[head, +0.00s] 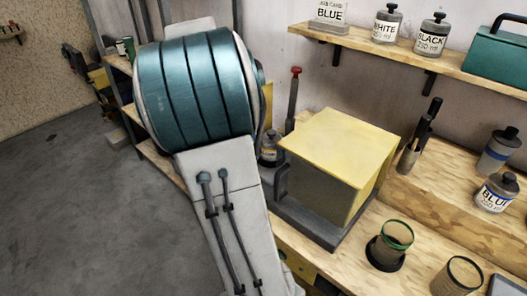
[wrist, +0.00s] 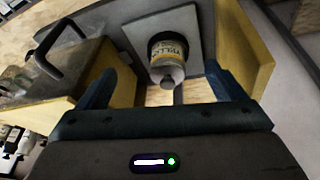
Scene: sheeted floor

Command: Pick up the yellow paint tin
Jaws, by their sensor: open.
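The yellow paint tin (wrist: 168,62) shows in the wrist view, a small pale tin with a grey cap and a yellowish label whose lettering is only partly legible. It lies between and beyond the fingers of my gripper (wrist: 160,74), which is open with a finger on either side and nothing held. I cannot tell how far the fingertips are from the tin. In the head view a grey-capped tin (head: 269,149) stands beside the yellow box, partly hidden by my arm; its label is unreadable. My gripper is hidden in the head view.
A yellow box on a grey base (head: 318,226) stands close by; it shows at left in the wrist view (wrist: 85,75). A yellow block (wrist: 246,50) is right of the tin there. Green-rimmed cup (head: 392,240), blue tin (head: 496,192) and white and black tins stand farther right.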

